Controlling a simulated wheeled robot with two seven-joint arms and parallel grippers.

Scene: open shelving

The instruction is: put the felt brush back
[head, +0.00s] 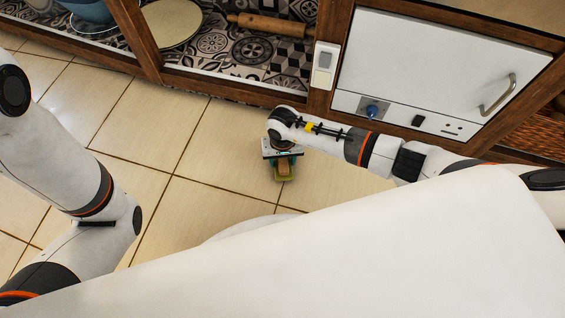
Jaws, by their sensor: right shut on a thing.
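My right gripper (283,157) reaches in from the right and points down over the floor in front of the shelving. It is shut on a small brown block with a greenish edge, which I take to be the felt brush (284,166). The fingers hide part of it. My left arm shows at the left, but its gripper is out of view.
The wooden shelving holds a rolling pin (270,25), a round board (172,24) and a blue pot (88,8). A small white and grey item (324,60) is on a post beside a white appliance (440,65). The tiled floor (150,130) is clear.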

